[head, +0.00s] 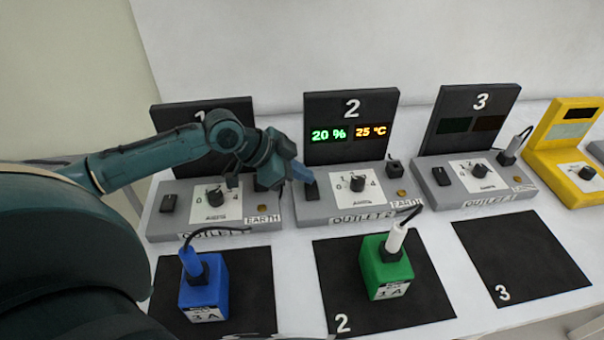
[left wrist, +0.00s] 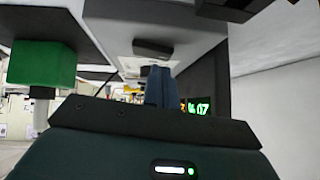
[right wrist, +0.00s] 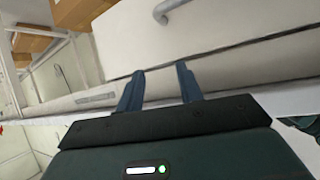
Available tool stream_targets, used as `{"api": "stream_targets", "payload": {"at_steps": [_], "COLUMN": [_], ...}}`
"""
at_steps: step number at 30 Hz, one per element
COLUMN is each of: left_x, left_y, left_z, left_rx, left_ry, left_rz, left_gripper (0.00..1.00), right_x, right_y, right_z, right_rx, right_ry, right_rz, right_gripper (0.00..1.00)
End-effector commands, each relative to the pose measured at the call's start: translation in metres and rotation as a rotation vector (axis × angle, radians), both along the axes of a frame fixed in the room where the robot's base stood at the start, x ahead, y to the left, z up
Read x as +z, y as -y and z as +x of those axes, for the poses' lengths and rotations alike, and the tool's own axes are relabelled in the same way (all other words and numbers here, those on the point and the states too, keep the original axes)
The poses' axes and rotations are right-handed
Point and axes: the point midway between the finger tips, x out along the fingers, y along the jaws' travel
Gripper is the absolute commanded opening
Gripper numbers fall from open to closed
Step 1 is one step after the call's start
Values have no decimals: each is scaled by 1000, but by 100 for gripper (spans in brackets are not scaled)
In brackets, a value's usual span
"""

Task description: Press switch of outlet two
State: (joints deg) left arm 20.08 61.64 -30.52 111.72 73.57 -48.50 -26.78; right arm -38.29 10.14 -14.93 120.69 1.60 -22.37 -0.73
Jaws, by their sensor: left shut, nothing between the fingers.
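Outlet two (head: 338,208) is a grey box in the middle of the head view, with a black back panel (head: 350,110) marked 2. Its display is lit and reads 20 % and 25 °C. Its black rocker switch (head: 312,190) is at the left of its top, beside the dial (head: 357,183). My left gripper (head: 303,174) is shut and empty, with its fingertips just above and left of that switch; I cannot tell whether they touch. The left wrist view shows the shut fingers (left wrist: 161,88) near a dark switch (left wrist: 152,48). My right gripper (right wrist: 160,88) is open and empty, away from the outlets.
Outlet one (head: 180,228) is partly behind my left arm. Outlet three (head: 450,195) and a yellow unit (head: 562,165) stand to the right. A blue block (head: 205,288) and a green block (head: 384,268) with plugs stand on black mats in front. Mat three (head: 520,255) is empty.

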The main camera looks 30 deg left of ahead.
Motion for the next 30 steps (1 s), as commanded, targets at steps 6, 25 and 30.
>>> {"api": "stream_targets", "payload": {"at_steps": [6,25,30], "left_x": [-9,-14,-12], "left_y": [-1,-2,0], "left_z": [0,2,-2], "left_rx": [-1,-1,-2], "left_ry": [1,-48,-49], "left_rz": [0,-33,-32], "left_gripper": [0,0,0], "right_x": [0,2,7], "right_y": [0,1,2], "right_z": [0,-1,-1], "right_rx": [0,-1,-2], "right_ry": [0,-7,-8], "right_rz": [0,-3,-4], "right_gripper": [36,36,36]}}
